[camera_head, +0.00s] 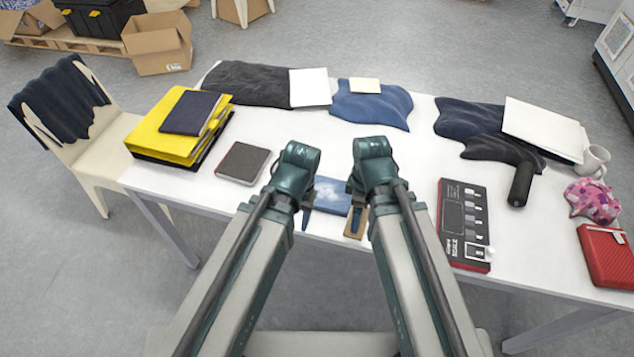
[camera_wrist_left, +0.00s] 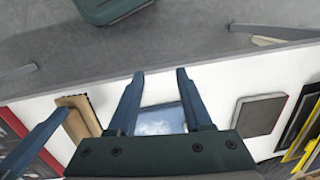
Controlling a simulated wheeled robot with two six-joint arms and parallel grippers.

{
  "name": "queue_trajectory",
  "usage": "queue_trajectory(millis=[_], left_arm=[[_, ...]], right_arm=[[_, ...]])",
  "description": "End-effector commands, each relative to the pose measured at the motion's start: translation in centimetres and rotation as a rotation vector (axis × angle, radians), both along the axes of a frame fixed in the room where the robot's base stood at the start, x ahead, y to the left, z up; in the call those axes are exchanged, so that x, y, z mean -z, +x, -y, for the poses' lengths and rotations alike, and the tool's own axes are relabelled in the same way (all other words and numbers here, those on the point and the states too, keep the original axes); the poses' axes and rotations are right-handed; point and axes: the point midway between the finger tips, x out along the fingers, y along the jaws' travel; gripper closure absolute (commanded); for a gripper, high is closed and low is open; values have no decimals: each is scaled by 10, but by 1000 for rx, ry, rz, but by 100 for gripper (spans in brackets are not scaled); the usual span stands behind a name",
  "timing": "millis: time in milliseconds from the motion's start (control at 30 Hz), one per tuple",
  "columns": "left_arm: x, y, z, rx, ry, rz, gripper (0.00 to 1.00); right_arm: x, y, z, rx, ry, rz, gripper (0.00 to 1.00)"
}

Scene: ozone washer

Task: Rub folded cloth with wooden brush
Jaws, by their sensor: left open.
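The folded blue cloth (camera_head: 333,191) lies flat on the table near the front edge, with a pale cloudy patch on top. It also shows in the left wrist view (camera_wrist_left: 160,120), seen between my left fingers. My left gripper (camera_head: 305,212) is open and empty at the cloth's left side, and its fingers show apart in the left wrist view (camera_wrist_left: 159,73). The wooden brush (camera_head: 362,225), tan with dark bristles in the left wrist view (camera_wrist_left: 78,115), is right of the cloth. My right gripper (camera_head: 356,212) is at the brush, its finger overlapping it; its grip is unclear.
A dark notebook (camera_head: 243,163) and yellow binders (camera_head: 165,135) lie to the left. A red and black scale (camera_head: 463,222) lies right of the brush. Folded dark clothes, papers (camera_head: 545,128), a white mug (camera_head: 593,160) and a red box (camera_head: 606,255) occupy the back and right.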

Motion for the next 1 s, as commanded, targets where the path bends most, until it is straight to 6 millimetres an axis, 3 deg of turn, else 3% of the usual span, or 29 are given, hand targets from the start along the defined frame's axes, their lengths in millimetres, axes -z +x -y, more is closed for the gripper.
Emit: queue_trajectory(millis=[167, 333, 467, 700, 833, 1000], left_arm=[[0, 0, 0, 0, 0, 0, 50], [-1, 13, 1, -5, -6, 0, 77], [-3, 55, 0, -22, -31, 4, 100], [-7, 134, -15, -55, -81, 18, 100], [-8, 158, -23, -64, -99, 23, 100], [-9, 170, -28, -69, -107, 27, 100]], right_arm=[[0, 0, 0, 0, 0, 0, 51], [-1, 0, 0, 0, 0, 0, 51], [-4, 0, 0, 0, 0, 0, 51], [-9, 0, 0, 0, 0, 0, 51], [-10, 0, 0, 0, 0, 0, 51], [-11, 0, 0, 0, 0, 0, 51]])
